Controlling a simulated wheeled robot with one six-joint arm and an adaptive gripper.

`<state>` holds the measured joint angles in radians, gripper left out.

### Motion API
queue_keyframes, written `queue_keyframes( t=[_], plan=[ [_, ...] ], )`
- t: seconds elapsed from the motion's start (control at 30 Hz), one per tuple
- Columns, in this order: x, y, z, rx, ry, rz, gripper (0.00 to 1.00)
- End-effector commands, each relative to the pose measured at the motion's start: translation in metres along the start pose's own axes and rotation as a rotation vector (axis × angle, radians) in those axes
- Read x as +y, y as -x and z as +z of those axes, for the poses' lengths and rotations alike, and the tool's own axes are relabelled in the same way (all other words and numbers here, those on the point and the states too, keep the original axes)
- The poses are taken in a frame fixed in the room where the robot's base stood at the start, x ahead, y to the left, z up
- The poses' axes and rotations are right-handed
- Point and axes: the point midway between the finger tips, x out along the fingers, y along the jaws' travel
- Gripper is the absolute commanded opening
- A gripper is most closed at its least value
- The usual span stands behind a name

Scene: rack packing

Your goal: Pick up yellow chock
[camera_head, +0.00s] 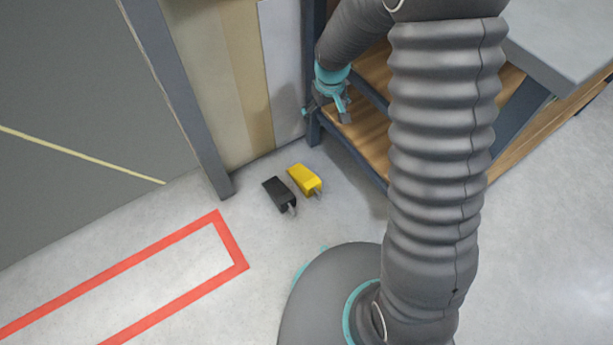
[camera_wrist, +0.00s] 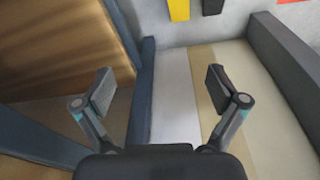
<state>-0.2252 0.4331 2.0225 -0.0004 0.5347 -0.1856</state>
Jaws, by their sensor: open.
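The yellow chock (camera_head: 303,179) lies on the concrete floor in the head view, close to the wall panels and left of the wooden rack. It also shows at the top edge of the wrist view (camera_wrist: 179,9), partly cut off by the frame. My gripper (camera_head: 331,113) is up beside the rack post, above and apart from the chock. In the wrist view my gripper (camera_wrist: 159,91) has its two fingers spread wide, with nothing between them.
A black chock (camera_head: 279,194) lies just left of the yellow one. The rack (camera_head: 314,70) with wooden shelves stands to the right. A grey post (camera_head: 190,110) stands to the left. Red floor tape (camera_head: 232,240) marks a clear strip of floor.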

Motion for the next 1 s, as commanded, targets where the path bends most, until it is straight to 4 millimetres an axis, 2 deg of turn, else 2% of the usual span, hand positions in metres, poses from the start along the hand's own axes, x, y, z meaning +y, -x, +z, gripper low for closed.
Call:
queue_keyframes(
  t=[0.03, 0.1, 0.3, 0.4, 0.53, 0.77, 1.0],
  plan=[
    [-0.006, -0.028, -0.003, -0.021, 0.020, -0.006, 0.96],
    [-0.012, -0.059, -0.007, -0.041, 0.044, -0.012, 0.96],
    [-0.033, -0.149, -0.007, -0.095, 0.112, -0.027, 0.96],
    [-0.042, -0.187, -0.003, -0.117, 0.140, -0.033, 0.96],
    [-0.051, -0.221, 0.003, -0.135, 0.167, -0.039, 0.96],
    [-0.056, -0.251, 0.009, -0.147, 0.183, -0.042, 0.96],
    [-0.057, -0.292, 0.015, -0.149, 0.183, -0.042, 0.96]
  ],
)
